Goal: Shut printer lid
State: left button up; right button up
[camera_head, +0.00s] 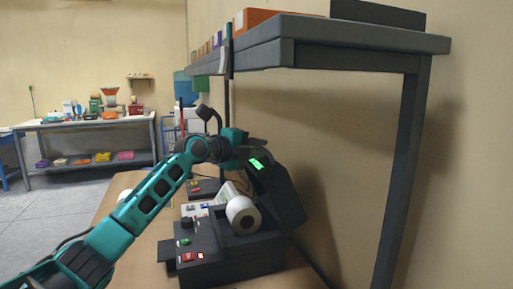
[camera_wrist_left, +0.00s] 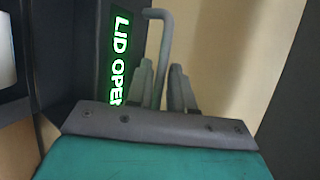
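The dark grey printer (camera_head: 228,262) stands on the wooden table with its lid (camera_head: 281,196) tilted up, open. A green display (camera_head: 256,163) on the lid reads "LID OPEN" in the left wrist view (camera_wrist_left: 119,60). A white label roll (camera_head: 242,214) sits exposed in the printer. My left gripper (camera_head: 257,148) is at the lid's upper edge. In the left wrist view, its two fingers (camera_wrist_left: 161,72) stand close on both sides of a bent grey handle (camera_wrist_left: 166,32) beside the display and appear shut on it. My right gripper is not in view.
A grey shelf (camera_head: 340,32) with an orange box (camera_head: 262,18) overhangs the printer; its leg (camera_head: 399,170) stands at right. The wall is close behind the lid. A smaller control box (camera_head: 205,189) sits behind the printer. A workbench (camera_head: 90,123) stands far left.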

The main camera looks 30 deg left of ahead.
pick_arm(q)
jog(key=shift+c, duration=0.3)
grip_shut()
dwell(1.1)
